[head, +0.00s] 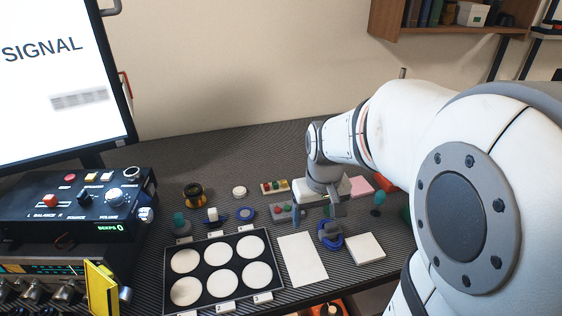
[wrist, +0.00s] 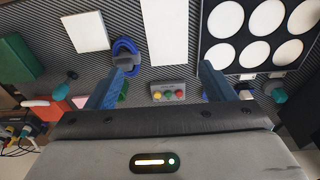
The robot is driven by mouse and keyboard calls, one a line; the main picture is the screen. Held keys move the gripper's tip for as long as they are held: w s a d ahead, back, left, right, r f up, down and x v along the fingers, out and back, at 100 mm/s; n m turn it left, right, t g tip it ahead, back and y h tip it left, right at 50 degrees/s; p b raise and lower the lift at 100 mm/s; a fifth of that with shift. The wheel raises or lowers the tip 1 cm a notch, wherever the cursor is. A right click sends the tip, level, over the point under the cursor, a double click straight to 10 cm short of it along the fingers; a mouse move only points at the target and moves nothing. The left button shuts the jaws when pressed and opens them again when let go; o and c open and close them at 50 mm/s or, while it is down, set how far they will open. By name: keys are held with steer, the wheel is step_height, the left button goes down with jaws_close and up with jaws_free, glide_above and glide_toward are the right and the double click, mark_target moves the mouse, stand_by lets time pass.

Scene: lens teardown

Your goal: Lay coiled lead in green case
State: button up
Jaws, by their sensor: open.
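The coiled lead (head: 330,236) is a blue loop lying on the dark ribbed mat, between two white pads. It also shows in the wrist view (wrist: 125,46), above and beside the left finger. My gripper (head: 316,212) is open and empty, with its blue fingers pointing down over the mat; the wrist view shows them spread apart (wrist: 160,82). The green case (wrist: 16,58) is at the left of the wrist view. In the head view only a green sliver (head: 406,214) shows, the rest hidden by my arm.
A black tray (head: 169,283) with several white discs lies front left. A white sheet (head: 302,260) and a white square pad (head: 366,249) flank the lead. A teal-headed tool (head: 379,199) stands right. A traffic-light-coloured button block (wrist: 168,91) lies between my fingers in the wrist view.

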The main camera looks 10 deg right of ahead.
mark_target(332, 224)
steer(key=shift+o, duration=1.2)
steer(key=shift+g, duration=0.7)
steer(key=w+d+f, duration=0.3)
steer(key=w+d+f+b, duration=0.1)
steer(key=w+d+f, duration=0.2)
steer(key=f, duration=0.1)
steer(key=w+d+f, duration=0.3)
steer(key=f, duration=0.1)
steer(key=shift+d+f+b, duration=0.1)
steer(key=shift+b, duration=0.2)
steer(key=shift+d+f, duration=0.1)
steer(key=shift+f, duration=0.3)
steer(key=f, duration=0.7)
steer(key=shift+w, duration=0.2)
steer(key=c, duration=1.2)
